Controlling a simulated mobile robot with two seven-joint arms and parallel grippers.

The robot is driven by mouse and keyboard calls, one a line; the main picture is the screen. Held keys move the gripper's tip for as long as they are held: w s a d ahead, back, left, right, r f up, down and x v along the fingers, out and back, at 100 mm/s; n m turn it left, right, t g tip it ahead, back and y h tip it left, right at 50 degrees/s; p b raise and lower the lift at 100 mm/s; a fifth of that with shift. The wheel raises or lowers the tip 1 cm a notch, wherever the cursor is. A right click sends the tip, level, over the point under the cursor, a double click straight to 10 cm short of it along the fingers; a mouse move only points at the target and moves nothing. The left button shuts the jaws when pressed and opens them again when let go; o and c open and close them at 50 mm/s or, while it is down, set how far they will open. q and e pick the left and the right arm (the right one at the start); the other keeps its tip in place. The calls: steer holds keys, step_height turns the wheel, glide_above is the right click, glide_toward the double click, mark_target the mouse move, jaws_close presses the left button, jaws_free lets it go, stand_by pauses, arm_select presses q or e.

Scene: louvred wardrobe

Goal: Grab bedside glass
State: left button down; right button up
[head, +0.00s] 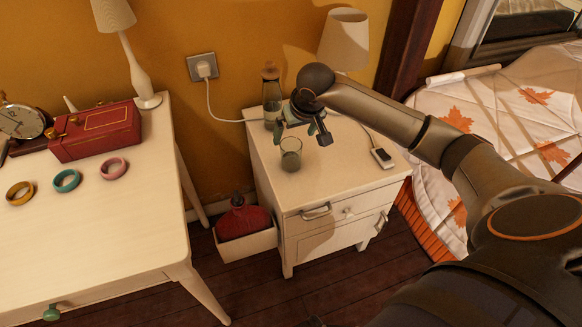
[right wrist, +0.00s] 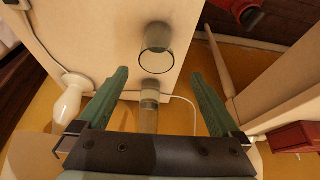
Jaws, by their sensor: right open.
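The bedside glass (head: 290,154) is a clear, greyish tumbler standing upright on the top of the white nightstand (head: 345,165), near its left edge. My right gripper (head: 297,130) is above and just behind the glass in the head view. Its green fingers are apart with nothing between them. In the right wrist view the glass (right wrist: 157,37) lies beyond the open fingertips (right wrist: 160,71), roughly centred between them and not touching. My left gripper is not in view.
A stoppered bottle (head: 271,95) stands behind the glass; it shows between the fingers in the right wrist view (right wrist: 149,105). The nightstand's front top is clear.

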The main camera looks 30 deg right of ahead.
steer(key=b, duration=0.2)
glide_above(290, 150)
steer(key=s, duration=0.3)
steer(key=f, duration=0.6)
steer(key=shift+a+f, duration=0.15)
steer(key=shift+a, duration=0.2)
steer(key=shift+b+x, duration=0.6)
steer(key=shift+x, duration=0.35)
steer(key=x, duration=0.1)
steer(key=b+x, duration=0.1)
steer(key=x, duration=0.1)
steer(key=shift+a, duration=0.2)
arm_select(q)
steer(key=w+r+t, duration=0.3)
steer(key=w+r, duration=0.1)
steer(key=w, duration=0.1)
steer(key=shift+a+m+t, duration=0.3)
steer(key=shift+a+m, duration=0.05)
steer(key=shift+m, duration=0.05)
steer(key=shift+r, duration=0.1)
arm_select(e)
steer(key=shift+c, duration=0.2)
steer(key=c, duration=1.4)
steer(key=shift+c, duration=0.2)
